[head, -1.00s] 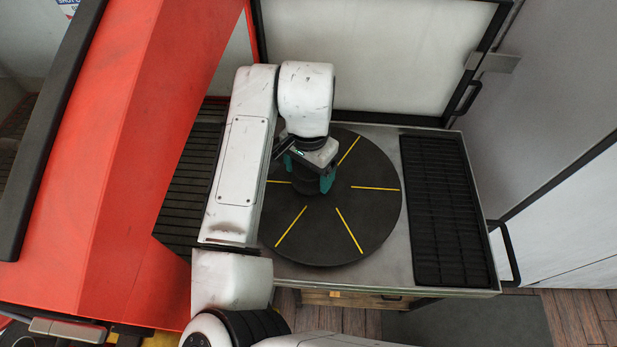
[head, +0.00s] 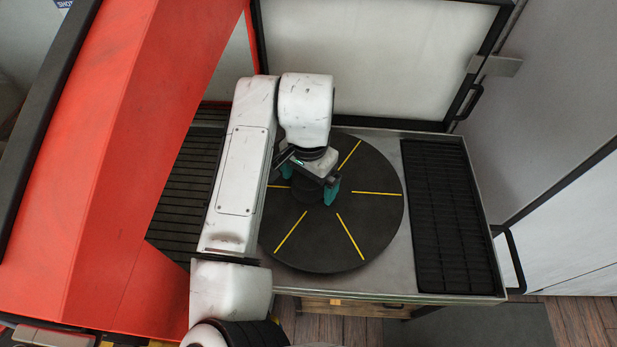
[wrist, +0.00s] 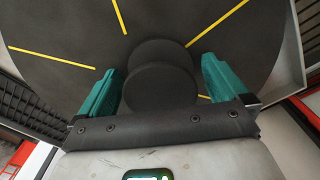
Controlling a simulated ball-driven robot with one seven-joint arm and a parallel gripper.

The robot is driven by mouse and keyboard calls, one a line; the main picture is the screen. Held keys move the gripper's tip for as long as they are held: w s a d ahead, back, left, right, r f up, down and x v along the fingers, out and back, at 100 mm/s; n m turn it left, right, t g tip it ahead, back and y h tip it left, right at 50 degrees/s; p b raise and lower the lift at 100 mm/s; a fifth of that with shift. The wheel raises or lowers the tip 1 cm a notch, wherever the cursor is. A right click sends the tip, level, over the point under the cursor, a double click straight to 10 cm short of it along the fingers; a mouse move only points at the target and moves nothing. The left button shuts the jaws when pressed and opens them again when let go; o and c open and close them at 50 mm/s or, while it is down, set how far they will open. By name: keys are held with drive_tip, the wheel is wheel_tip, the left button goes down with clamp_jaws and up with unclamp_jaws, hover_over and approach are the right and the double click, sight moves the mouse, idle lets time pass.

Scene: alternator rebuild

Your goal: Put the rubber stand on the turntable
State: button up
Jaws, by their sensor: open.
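The rubber stand (wrist: 160,88) is a black, round piece with a wider upper and lower disc and stands upright on the turntable. It sits between the two teal fingers of my gripper (wrist: 162,68), with a gap on each side. My gripper is open around it. In the head view my gripper (head: 309,182) is over the left-back part of the turntable (head: 365,225), a dark disc with yellow radial lines. The stand (head: 306,190) shows there only partly, as a dark shape below the gripper.
The turntable is set in a metal bench (head: 415,262). A black ribbed mat (head: 452,215) lies to its right and another slatted surface (head: 187,180) to its left. A large red housing (head: 125,160) rises at the left. A white panel (head: 380,60) stands behind.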

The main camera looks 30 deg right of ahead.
wheel_tip(320, 180, up, 11)
drive_tip(key=p, duration=0.5)
drive_tip(key=shift+f+p, duration=0.15)
drive_tip(key=shift+p, duration=0.15)
drive_tip(key=shift+r, duration=0.8)
